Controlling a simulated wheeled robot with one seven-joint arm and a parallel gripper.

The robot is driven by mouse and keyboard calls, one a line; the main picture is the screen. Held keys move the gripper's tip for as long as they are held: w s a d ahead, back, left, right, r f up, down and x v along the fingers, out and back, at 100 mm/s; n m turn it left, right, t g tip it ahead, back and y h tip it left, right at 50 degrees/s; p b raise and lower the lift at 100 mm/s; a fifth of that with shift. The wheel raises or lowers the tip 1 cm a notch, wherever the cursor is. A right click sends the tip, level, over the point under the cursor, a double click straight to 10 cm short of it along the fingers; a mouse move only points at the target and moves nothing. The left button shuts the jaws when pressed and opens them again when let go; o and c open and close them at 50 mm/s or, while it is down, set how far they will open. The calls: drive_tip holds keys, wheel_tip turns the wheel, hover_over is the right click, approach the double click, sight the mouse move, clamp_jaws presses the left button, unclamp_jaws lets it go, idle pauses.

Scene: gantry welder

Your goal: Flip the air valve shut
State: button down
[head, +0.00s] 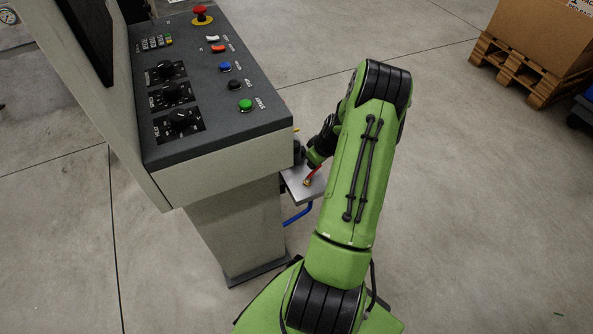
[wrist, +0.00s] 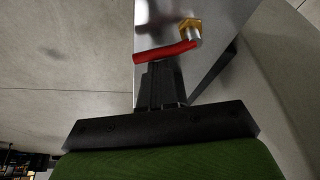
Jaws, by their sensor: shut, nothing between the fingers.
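The air valve has a red lever handle (wrist: 165,52) and a brass body (wrist: 190,27) in the wrist view. It is mounted on a grey metal plate (wrist: 228,50). In the wrist view the lever points left from its pivot, slightly tilted. My gripper (wrist: 163,68) is shut and empty, with its tips right at the lever; I cannot tell whether they touch it. In the head view the plate (head: 305,190) juts from the console's right side, with a small part of the red lever (head: 307,182) showing. My arm hides most of the gripper there.
The control console (head: 210,85) with knobs, coloured buttons and a red emergency stop (head: 202,12) stands left of my arm. A blue hose (head: 298,216) hangs below the plate. A pallet (head: 530,75) with a cardboard box (head: 545,35) is at the far right. The floor right of my arm is clear.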

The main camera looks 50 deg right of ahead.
drive_tip(key=s+m+h, duration=0.1)
drive_tip(key=m, duration=0.2)
drive_tip(key=shift+s+d+b, duration=0.1)
drive_tip(key=shift+s+b, duration=0.1)
drive_tip(key=shift+b, duration=0.1)
drive_tip(key=shift+s, duration=0.15)
drive_tip(key=shift+s+f, duration=0.1)
idle(0.4)
drive_tip(key=shift+w+r, duration=0.2)
drive_tip(key=shift+w, duration=0.15)
drive_tip(key=w, duration=0.1)
drive_tip(key=w+d, duration=0.1)
drive_tip(key=w+r, duration=0.1)
drive_tip(key=shift+d, duration=0.2)
drive_tip(key=shift+s+d+r+p, duration=0.15)
drive_tip(key=shift+r+p, duration=0.1)
drive_tip(key=shift+r, duration=0.2)
drive_tip(key=shift+d+r+p, duration=0.15)
drive_tip(key=shift+r+p, duration=0.1)
drive_tip(key=shift+r, duration=0.15)
drive_tip(key=a+p+v, duration=0.1)
drive_tip(key=p+v, duration=0.4)
drive_tip(key=v, duration=1.3)
drive_tip(key=shift+a, duration=0.2)
